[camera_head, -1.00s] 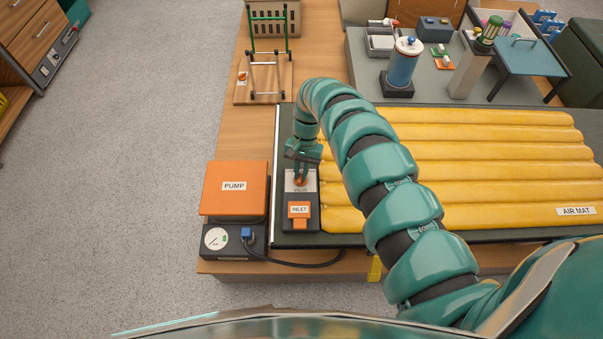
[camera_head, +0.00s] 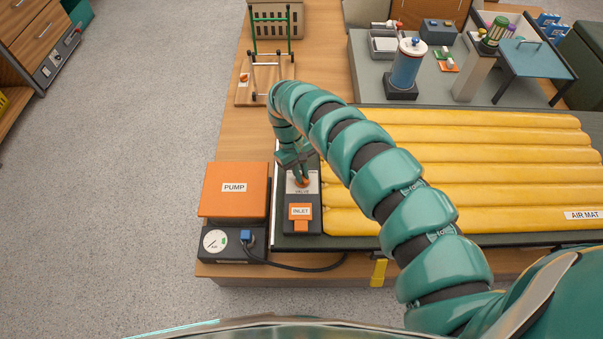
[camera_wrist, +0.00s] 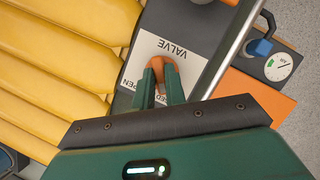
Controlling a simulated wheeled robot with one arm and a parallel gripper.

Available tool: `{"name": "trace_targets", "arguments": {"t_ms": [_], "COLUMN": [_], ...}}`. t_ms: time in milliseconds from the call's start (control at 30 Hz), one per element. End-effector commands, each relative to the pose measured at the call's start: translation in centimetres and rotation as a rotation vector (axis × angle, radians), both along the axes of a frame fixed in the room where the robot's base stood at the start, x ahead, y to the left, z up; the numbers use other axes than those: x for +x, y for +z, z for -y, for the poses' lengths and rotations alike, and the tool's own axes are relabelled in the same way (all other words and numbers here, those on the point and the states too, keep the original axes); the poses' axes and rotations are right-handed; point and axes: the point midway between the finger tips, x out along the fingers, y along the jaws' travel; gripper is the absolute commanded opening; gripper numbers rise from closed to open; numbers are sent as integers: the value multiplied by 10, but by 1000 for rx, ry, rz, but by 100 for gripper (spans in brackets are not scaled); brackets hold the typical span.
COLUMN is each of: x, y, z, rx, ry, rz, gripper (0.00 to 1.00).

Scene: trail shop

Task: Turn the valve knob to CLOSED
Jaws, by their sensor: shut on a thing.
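The orange valve knob (camera_wrist: 158,66) sits on the white VALVE label plate (camera_wrist: 175,62), seen in the wrist view. In the head view the knob (camera_head: 302,184) shows only partly beneath my gripper (camera_head: 300,172). My gripper (camera_wrist: 160,90) is shut on the knob, with one green finger on each side. Beside the knob the plate shows "PEN" and part of a word ending in "SED", the rest covered by the fingers. I cannot tell which word the knob points at.
The orange INLET (camera_head: 300,212) is just in front of the knob. The orange PUMP (camera_head: 234,188) stands to the left, with a gauge (camera_head: 215,241) and a dark hose. The yellow AIR MAT (camera_head: 480,170) lies to the right, partly behind my arm.

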Motion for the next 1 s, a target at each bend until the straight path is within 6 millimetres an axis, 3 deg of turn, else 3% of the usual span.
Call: {"name": "trace_targets", "arguments": {"t_ms": [367,900,933,1000], "x": [2,1,1,1], "y": [1,1,1,1], "z": [-1,-1,-1,-1], "rx": [1,1,1,1], "ry": [152,173,173,172], "rz": [7,5,4,5], "gripper": [0,0,19,32]}}
